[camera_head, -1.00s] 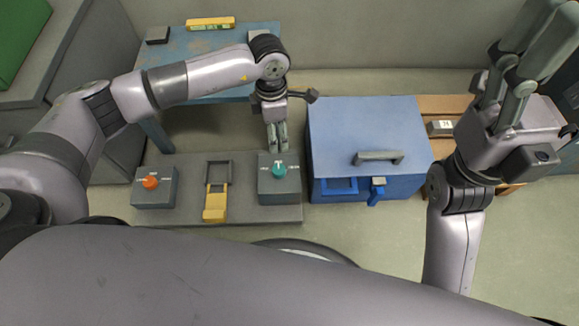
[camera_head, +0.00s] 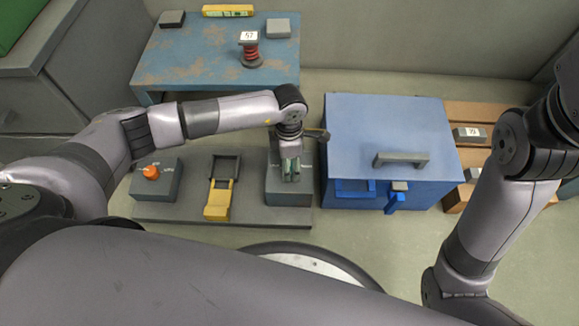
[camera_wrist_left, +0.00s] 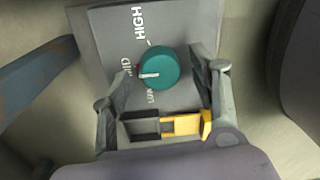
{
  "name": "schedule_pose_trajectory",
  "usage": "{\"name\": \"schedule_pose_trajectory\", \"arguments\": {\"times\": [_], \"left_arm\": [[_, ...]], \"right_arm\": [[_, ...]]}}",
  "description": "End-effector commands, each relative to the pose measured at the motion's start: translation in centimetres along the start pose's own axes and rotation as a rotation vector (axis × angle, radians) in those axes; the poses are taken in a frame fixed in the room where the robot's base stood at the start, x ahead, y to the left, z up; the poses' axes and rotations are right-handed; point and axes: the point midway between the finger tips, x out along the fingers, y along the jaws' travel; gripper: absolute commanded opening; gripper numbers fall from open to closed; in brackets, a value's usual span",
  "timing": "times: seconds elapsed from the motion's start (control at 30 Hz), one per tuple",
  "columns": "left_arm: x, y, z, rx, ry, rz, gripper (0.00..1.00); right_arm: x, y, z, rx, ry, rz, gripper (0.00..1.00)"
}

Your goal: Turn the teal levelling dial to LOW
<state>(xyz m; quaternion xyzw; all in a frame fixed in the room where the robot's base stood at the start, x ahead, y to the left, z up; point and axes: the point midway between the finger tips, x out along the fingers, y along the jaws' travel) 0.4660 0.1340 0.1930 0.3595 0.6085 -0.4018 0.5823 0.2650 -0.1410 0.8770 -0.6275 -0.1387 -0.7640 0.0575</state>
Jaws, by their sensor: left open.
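The teal dial (camera_wrist_left: 165,68) sits on a grey box with HIGH, MID and LOW labels in the left wrist view. Its white pointer line faces left, near the gap between MID and LOW. My left gripper (camera_wrist_left: 162,57) is open, with one finger on each side of the dial. I cannot tell whether the fingers touch it. In the head view my left gripper (camera_head: 291,172) points down over the grey dial box (camera_head: 286,198) and hides the dial. My right arm shows at the right, but its gripper is out of frame.
A blue box (camera_head: 390,130) with a grey handle stands close on the right. A worn blue table (camera_head: 200,60) is behind.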

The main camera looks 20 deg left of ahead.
Motion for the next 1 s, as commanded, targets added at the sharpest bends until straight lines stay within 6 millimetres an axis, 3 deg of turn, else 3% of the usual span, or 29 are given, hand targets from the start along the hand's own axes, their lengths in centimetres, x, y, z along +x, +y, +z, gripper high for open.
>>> {"name": "schedule_pose_trajectory", "arguments": {"times": [0.4,1.0], "left_arm": [[0.75,-0.02,0.01,0.001,0.0,0.0,0.55],[0.74,-0.01,0.0,0.0,0.0,0.0,0.15]], "right_arm": [[0.27,-0.1,-0.27,-0.002,0.012,-0.005,0.63],[0.26,-0.12,-0.3,-0.001,0.013,-0.005,0.63]]}}
